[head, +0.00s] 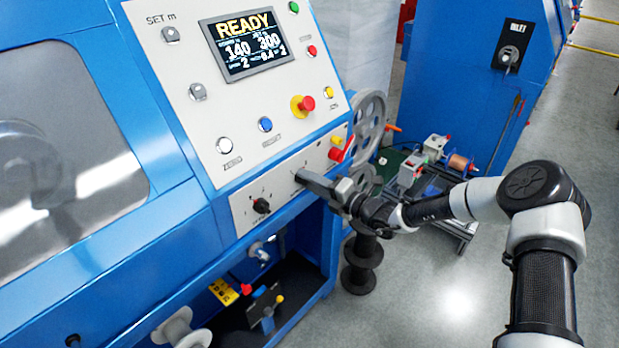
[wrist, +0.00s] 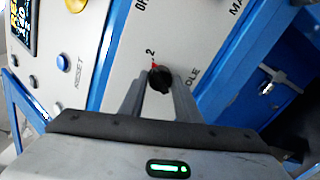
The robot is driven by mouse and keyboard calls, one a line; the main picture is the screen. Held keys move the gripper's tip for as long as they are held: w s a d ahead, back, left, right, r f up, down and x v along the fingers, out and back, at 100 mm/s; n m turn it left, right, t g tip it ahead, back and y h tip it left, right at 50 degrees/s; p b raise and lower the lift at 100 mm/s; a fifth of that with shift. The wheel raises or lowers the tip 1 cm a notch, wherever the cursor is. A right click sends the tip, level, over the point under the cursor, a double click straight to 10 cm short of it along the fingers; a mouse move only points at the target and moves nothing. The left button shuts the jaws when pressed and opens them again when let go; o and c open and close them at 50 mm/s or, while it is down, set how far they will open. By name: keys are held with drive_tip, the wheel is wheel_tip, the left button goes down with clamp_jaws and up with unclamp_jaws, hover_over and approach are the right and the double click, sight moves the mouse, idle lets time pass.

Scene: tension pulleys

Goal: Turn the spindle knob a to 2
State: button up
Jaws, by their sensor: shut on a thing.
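In the head view my gripper (head: 308,181) is at the right part of the lower panel, its fingers against the panel face and covering the knob there. In the wrist view a black round knob (wrist: 159,82) sits between my two fingers, which are shut on it from both sides. A red mark on the knob points up toward a printed "2" (wrist: 150,52). A partly hidden label ending in "DLE" is printed just right of the knob. Other positions of the scale near the knob are hidden by the fingers.
Another black knob (head: 261,205) is on the same panel to the left. Above are a red emergency stop (head: 303,104), several buttons and a display (head: 247,46) reading READY. A grey wheel (head: 368,120) stands right of the panel. Below is an open bay with rollers.

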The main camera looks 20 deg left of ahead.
drive_tip(key=shift+m, duration=0.5)
drive_tip(key=o, duration=1.1)
drive_tip(key=shift+c, duration=0.2)
drive_tip(key=v, duration=1.7)
drive_tip(key=shift+d+p, duration=0.25)
drive_tip(key=shift+p, duration=0.1)
drive_tip(key=shift+r, duration=0.1)
